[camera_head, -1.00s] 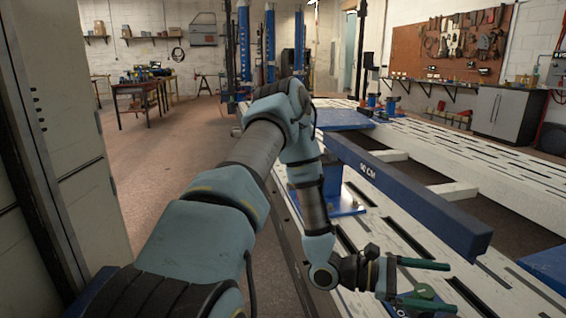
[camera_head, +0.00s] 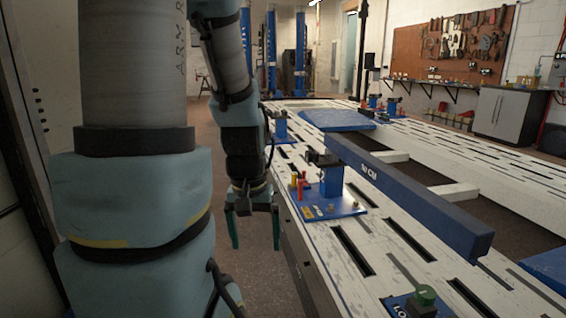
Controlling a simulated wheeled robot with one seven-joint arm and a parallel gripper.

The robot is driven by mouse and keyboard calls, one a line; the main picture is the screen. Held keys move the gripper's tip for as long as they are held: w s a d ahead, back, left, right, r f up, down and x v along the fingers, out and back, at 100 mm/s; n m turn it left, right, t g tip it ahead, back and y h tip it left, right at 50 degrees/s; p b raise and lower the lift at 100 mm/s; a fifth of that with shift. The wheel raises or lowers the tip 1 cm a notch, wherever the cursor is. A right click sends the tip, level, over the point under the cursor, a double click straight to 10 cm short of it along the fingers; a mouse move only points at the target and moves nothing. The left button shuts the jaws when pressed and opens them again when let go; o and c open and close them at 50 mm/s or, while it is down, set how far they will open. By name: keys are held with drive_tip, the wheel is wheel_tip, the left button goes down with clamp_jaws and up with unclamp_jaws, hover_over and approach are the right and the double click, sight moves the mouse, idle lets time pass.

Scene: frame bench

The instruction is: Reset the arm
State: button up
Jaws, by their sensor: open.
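My arm rises on the left of the head view and folds back down near the middle. My gripper (camera_head: 254,230) hangs from it, fingers pointing down and spread apart with nothing between them. It hangs over the floor, beside the left edge of the frame bench (camera_head: 345,245). No object touches the fingers.
A blue clamp stand (camera_head: 331,184) with small coloured pieces stands on the bench right of my gripper. A long blue beam (camera_head: 408,196) crosses the bench. A grey cabinet (camera_head: 506,114) stands far right.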

wheel_tip(320, 180, up, 21)
drive_tip(key=a+p, duration=0.1)
drive_tip(key=p, duration=1.8)
drive_tip(key=shift+w+f+t+p, duration=0.2)
drive_tip(key=shift+w+t+p, duration=0.1)
drive_tip(key=shift+p, duration=0.05)
drive_tip(key=shift+c, duration=0.2)
